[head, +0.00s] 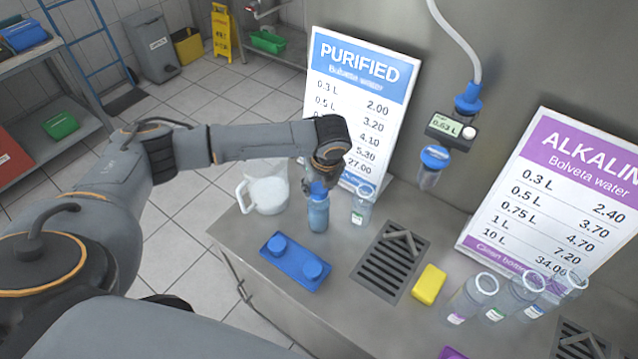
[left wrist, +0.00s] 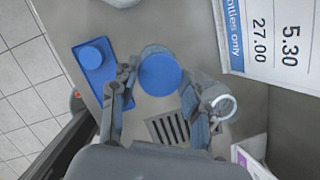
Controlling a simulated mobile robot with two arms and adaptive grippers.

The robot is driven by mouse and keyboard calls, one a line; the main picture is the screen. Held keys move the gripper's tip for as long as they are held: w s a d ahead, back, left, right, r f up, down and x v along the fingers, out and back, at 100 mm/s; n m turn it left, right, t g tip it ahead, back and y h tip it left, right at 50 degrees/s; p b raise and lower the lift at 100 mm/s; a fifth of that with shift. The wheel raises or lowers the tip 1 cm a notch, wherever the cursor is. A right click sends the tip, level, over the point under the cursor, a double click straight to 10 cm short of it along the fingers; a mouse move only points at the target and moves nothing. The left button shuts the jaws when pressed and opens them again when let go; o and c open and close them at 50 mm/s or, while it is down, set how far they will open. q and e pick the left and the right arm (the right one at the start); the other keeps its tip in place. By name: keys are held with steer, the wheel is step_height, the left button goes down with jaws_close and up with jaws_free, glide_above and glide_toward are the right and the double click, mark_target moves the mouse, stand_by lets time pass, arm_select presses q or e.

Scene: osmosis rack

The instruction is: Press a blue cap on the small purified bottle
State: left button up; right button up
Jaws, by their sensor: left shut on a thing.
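My left gripper (head: 322,178) is above the counter, shut on a blue cap (left wrist: 160,75) between its fingers. The cap also shows in the head view (head: 318,188) at the mouth of a small upright bottle (head: 318,216) with bluish contents. The left wrist view looks down on the cap over the bottle; whether it is fully seated I cannot tell. My right gripper is not in view.
An empty clear bottle (head: 362,207) stands just right of the held one, and a clear jug (head: 265,190) to its left. A drain grate (head: 390,262), yellow sponge (head: 429,284) and several clear bottles (head: 467,300) are to the right. The purified sign (head: 360,95) stands behind.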

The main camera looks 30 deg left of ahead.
arm_select(q)
steer(key=shift+s+f+p, duration=0.2)
steer(key=shift+p, duration=0.1)
stand_by(0.4)
steer(key=o, duration=1.2)
steer(key=shift+w, duration=0.2)
steer(key=o, duration=0.6)
steer(key=shift+r, duration=0.15)
steer(key=shift+c, duration=0.2)
